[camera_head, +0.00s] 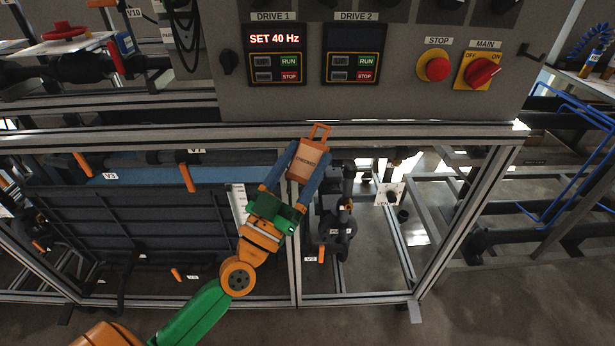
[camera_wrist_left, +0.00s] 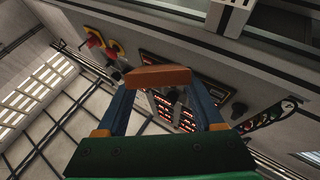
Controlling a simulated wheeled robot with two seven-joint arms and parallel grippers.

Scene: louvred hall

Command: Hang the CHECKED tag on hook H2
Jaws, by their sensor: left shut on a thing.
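The orange-brown CHECKED tag (camera_head: 309,164) has a loop handle at its top and stands roughly upright, slightly tilted. My left gripper (camera_head: 306,172) is shut on it, with one blue finger on each side. They are in front of the frame rail, below the grey control panel. In the left wrist view, the tag (camera_wrist_left: 160,77) shows edge-on between the fingertips of my left gripper (camera_wrist_left: 162,88). A small dark hook-like part (camera_head: 532,57) sticks out at the panel's right edge; I can read no H2 label. My right gripper is not in view.
The control panel (camera_head: 400,103) carries two drive displays, a red STOP button (camera_head: 434,68) and a red MAIN switch (camera_head: 482,72) on yellow. The metal rail (camera_head: 420,132) runs below it. Pipes and orange-handled valves fill the space behind the frame. Open floor lies in front.

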